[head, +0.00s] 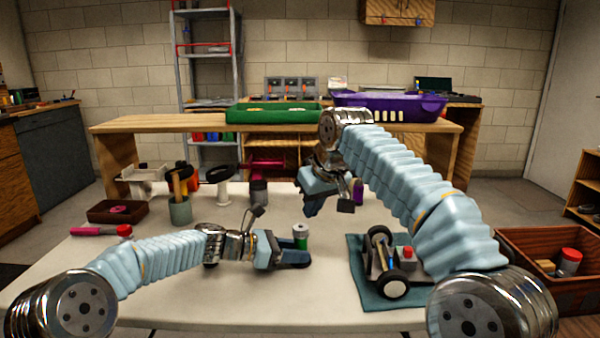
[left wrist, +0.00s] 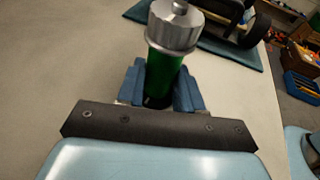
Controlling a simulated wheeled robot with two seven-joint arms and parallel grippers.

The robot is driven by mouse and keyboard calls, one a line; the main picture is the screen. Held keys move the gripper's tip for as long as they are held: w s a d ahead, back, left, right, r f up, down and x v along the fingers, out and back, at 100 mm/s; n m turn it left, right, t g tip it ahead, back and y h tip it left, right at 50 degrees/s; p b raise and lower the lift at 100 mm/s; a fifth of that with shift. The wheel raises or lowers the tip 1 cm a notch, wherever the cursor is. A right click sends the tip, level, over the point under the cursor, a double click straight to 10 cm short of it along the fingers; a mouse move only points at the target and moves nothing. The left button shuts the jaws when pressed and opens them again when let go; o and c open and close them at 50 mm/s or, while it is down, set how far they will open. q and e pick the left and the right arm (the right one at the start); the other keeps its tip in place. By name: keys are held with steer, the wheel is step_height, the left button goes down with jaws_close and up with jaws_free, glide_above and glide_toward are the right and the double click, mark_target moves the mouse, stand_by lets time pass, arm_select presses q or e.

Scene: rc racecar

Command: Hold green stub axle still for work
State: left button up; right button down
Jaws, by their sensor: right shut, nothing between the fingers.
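The green stub axle (head: 300,241), a green cylinder with a silver-grey top, stands upright at the middle of the white table. It also shows large in the left wrist view (left wrist: 163,78), between the two blue fingers. My left gripper (head: 290,256) is low over the table with a finger on each side of the green body, shut on it. The fingers hide part of its lower end. My right gripper (head: 312,205) is shut and empty, raised above the table behind and a little right of the axle.
A racecar chassis with wheels (head: 383,262) sits on a teal mat (head: 368,298) at the right. A green cup with tools (head: 180,211), a dark tray (head: 117,212) and a pink-handled tool (head: 92,231) are at the left. The white table (head: 180,300) is clear in front.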

arm_select(q)
steer(key=o, duration=0.4)
steer(key=v, duration=0.7)
steer(key=shift+s+a+r, duration=0.1)
steer(key=shift+s+a, duration=0.05)
steer(key=shift+a, duration=0.1)
steer(key=shift+d, duration=0.1)
